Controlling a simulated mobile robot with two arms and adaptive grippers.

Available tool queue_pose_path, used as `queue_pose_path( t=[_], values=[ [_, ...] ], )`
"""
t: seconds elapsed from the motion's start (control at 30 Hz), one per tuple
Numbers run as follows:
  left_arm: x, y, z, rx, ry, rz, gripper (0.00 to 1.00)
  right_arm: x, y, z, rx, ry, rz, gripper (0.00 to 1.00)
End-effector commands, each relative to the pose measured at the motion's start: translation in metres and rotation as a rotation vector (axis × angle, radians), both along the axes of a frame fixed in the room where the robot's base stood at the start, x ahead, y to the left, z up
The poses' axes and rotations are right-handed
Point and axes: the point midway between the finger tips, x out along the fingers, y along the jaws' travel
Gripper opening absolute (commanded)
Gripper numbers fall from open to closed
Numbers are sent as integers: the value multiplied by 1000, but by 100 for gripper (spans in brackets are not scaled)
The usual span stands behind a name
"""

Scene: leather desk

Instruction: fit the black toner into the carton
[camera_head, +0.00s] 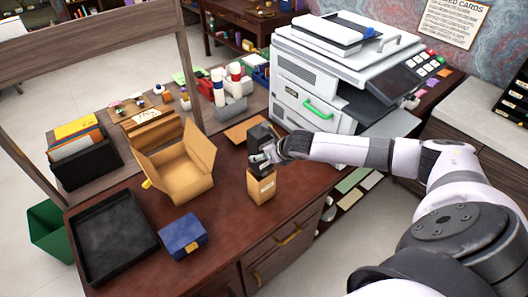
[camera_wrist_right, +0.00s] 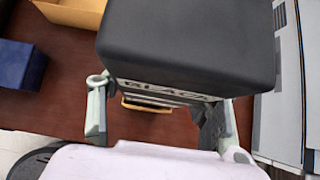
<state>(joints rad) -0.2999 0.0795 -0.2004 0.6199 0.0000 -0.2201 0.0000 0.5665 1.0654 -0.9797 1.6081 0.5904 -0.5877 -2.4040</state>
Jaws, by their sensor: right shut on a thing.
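The black toner (camera_head: 261,134) is upright in my right gripper (camera_head: 265,158), directly above a small tan carton (camera_head: 261,188) with a pale label, which stands on the desk. In the right wrist view the toner (camera_wrist_right: 190,45) fills the upper middle, with the lettering "BLACK" on its near face. My right gripper (camera_wrist_right: 160,100) is shut on it, one finger on each side. A tan edge, likely the carton (camera_wrist_right: 150,105), shows below the toner. I cannot tell whether the toner's lower end is inside the carton's mouth. My left gripper is not in view.
A large open cardboard box (camera_head: 181,176) stands left of the carton. A blue box (camera_head: 183,236) and a black tray (camera_head: 112,235) lie at the front left. A white printer (camera_head: 318,92) stands behind to the right. The desk in front of the carton is clear.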

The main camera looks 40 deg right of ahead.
Motion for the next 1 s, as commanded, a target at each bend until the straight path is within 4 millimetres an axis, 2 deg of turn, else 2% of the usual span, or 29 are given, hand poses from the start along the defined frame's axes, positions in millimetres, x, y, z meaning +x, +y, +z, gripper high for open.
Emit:
queue_pose_path(
  t=[1.0],
  values=[
    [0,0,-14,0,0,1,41,1,0,-25,0,-2,0,12]
  ],
)
